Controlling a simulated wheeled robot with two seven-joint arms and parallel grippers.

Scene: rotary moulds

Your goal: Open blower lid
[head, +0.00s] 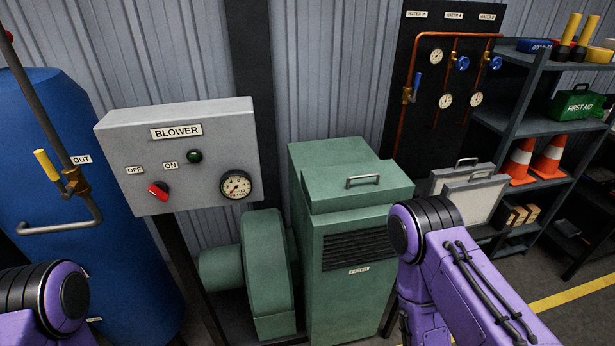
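The green blower housing (350,295) stands on the floor in the middle of the head view, with a vent grille and a "FILTER" label on its front. Its lid (338,198) is a green raised cover with a metal handle (363,181) on top. The lid looks closed, lying flat on the housing. The blower's round fan casing (268,270) is at its left. My purple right arm shows at lower right, beside the housing, and my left arm shows at lower left. Both grippers are out of view.
A grey "BLOWER" control box (205,185) with a red switch (158,191) and gauge stands left of the housing. A blue tank (45,120) is at the far left. Grey panels (470,195) and a shelf (545,125) with cones stand right. Space above the lid is clear.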

